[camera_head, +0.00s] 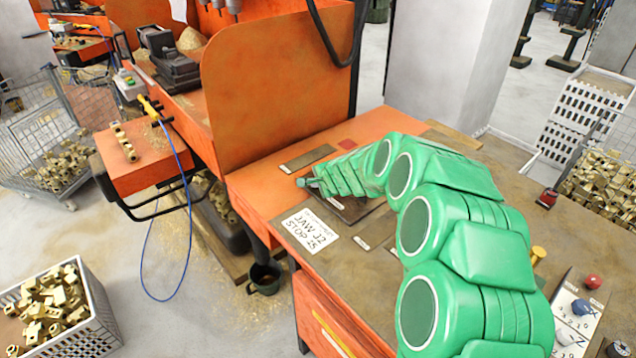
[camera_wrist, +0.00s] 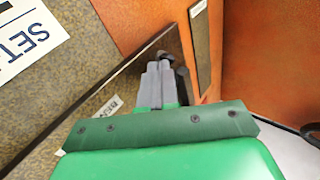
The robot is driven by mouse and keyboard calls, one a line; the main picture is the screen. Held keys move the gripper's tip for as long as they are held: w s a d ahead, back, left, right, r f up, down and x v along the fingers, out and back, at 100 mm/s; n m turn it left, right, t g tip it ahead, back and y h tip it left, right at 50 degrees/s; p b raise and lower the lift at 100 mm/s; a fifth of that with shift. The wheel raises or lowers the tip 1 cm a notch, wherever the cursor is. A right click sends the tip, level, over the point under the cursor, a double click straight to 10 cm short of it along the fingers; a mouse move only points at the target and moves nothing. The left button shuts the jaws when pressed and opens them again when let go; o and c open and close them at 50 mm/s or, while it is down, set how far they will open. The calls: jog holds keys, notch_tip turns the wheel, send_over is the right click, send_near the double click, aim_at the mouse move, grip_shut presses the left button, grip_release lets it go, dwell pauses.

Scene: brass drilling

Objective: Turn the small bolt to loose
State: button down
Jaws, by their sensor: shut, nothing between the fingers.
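My gripper (camera_head: 307,183) is at the end of my green arm, low over a dark plate (camera_head: 352,211) on the bench. In the wrist view its two grey fingers (camera_wrist: 160,67) lie side by side, shut with nothing between them. A small dark post-like piece (camera_wrist: 183,80) shows just beyond and to the right of the fingers. It may be the small bolt, but its head is partly hidden and I cannot tell whether the fingers touch it. In the head view my arm covers much of the plate, and no bolt can be made out.
An orange panel (camera_head: 275,85) rises behind the gripper. A white sign (camera_head: 310,231) lies on the bench to the left of the plate. A flat strip (camera_head: 307,158) lies behind the gripper. Coloured knobs (camera_head: 582,307) sit at the bench's right side.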

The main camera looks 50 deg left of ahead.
jog(key=shift+w+a, duration=0.1)
jog(key=shift+w, duration=0.05)
jog(key=shift+w+a+n+g, duration=0.15)
jog(key=shift+n+g, duration=0.25)
jog(key=shift+n, duration=0.1)
jog(key=shift+a+n, duration=0.1)
jog(key=shift+n, duration=0.2)
jog(key=shift+s+a+r, duration=0.1)
jog(key=shift+s+a, duration=0.05)
jog(key=shift+s, duration=0.15)
